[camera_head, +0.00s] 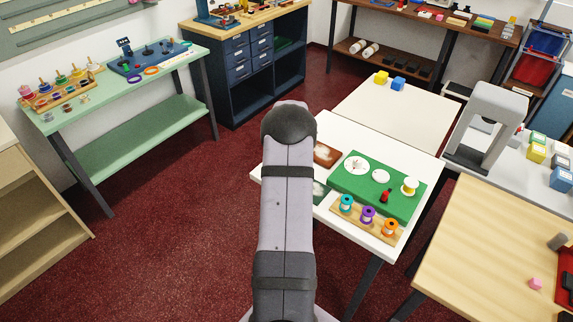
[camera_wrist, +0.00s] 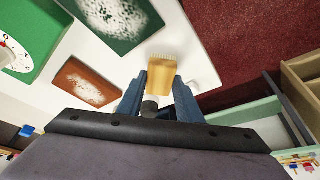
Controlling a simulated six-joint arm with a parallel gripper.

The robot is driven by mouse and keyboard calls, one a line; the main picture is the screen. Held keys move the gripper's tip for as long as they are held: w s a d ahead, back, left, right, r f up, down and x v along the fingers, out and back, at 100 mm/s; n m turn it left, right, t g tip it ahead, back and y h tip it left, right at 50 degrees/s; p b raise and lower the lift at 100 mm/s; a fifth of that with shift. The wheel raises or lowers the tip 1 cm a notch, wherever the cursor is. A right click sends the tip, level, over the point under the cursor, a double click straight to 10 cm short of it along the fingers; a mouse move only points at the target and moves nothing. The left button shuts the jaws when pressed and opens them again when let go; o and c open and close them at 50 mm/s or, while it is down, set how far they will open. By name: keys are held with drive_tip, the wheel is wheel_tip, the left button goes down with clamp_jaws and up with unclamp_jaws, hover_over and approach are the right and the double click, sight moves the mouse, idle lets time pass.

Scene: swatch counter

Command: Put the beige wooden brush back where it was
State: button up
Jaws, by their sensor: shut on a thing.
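The beige wooden brush (camera_wrist: 160,76) is between the two blue fingers of my gripper (camera_wrist: 157,92) in the wrist view. My gripper is shut on it, with the bristles at the upper end in the picture. The brush shows over the white table's corner, close to a green swatch with white powder (camera_wrist: 118,18). Whether it touches the table I cannot tell. A brown swatch with white powder (camera_wrist: 88,82) lies to the left. In the head view my arm hides the brush and the gripper.
The white table (camera_head: 268,165) holds a green board (camera_head: 345,187) with white discs and a red piece, and a wooden rack (camera_head: 350,222) with several coloured spools. The brown swatch (camera_head: 326,153) lies beside the board. A grey arch (camera_head: 492,115) stands to the right. Red floor lies left.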

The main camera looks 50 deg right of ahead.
drive_tip(key=shift+f, duration=0.15)
drive_tip(key=shift+f, duration=0.15)
drive_tip(key=o, duration=1)
drive_tip(key=shift+s+r, duration=0.1)
drive_tip(key=shift+r, duration=0.4)
drive_tip(key=b+v, duration=0.3)
drive_tip(key=v, duration=0.8)
drive_tip(key=shift+a+r, duration=0.15)
